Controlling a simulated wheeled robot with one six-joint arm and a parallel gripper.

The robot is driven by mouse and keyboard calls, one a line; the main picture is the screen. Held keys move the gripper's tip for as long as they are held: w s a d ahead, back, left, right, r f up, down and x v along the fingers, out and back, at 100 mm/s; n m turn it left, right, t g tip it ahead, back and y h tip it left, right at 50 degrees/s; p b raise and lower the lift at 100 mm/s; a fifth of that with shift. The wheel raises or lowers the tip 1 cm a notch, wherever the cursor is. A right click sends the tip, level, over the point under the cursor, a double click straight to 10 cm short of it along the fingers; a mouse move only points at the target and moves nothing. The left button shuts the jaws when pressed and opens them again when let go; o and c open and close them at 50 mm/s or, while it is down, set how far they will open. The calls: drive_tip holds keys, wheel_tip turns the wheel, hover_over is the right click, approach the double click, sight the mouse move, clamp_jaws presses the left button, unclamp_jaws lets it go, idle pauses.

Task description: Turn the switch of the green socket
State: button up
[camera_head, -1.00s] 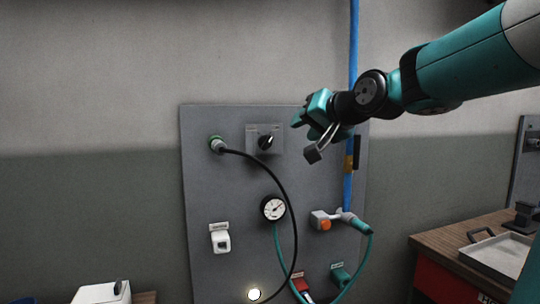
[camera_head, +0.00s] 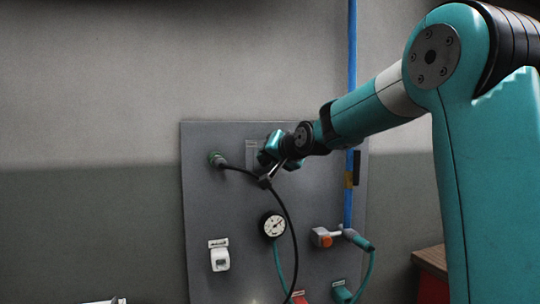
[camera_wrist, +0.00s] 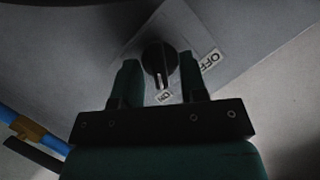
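The mark points at a small label that seems to read ON. An OFF label (camera_wrist: 211,62) is to the right. My gripper (camera_wrist: 159,62) is open, one finger on each side of the knob. I cannot tell whether either finger touches it.
The black cable (camera_head: 289,215) hangs from the socket in front of the panel, passing close by my gripper. A blue pipe (camera_head: 351,100) runs vertically at the right.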

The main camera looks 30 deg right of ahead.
drive_tip(key=shift+w, duration=0.1)
clamp_jaws()
drive_tip(key=shift+n, duration=0.3)
drive_tip(key=shift+w+a+n+g+h+b, duration=0.15)
drive_tip(key=shift+n+g+h+b, duration=0.15)
drive_tip(key=shift+n+h+b, duration=0.65)
drive_tip(key=shift+s+a+n+g+h+b, duration=0.1)
drive_tip(key=shift+n+g+h+b, duration=0.25)
drive_tip(key=shift+n+h, duration=1.2)
drive_tip(key=shift+w+a+n+g+h+b, duration=0.2)
drive_tip(key=shift+n+h+b, duration=0.45)
drive_tip(key=shift+n, duration=1.25)
drive_tip(key=shift+s, duration=0.1)
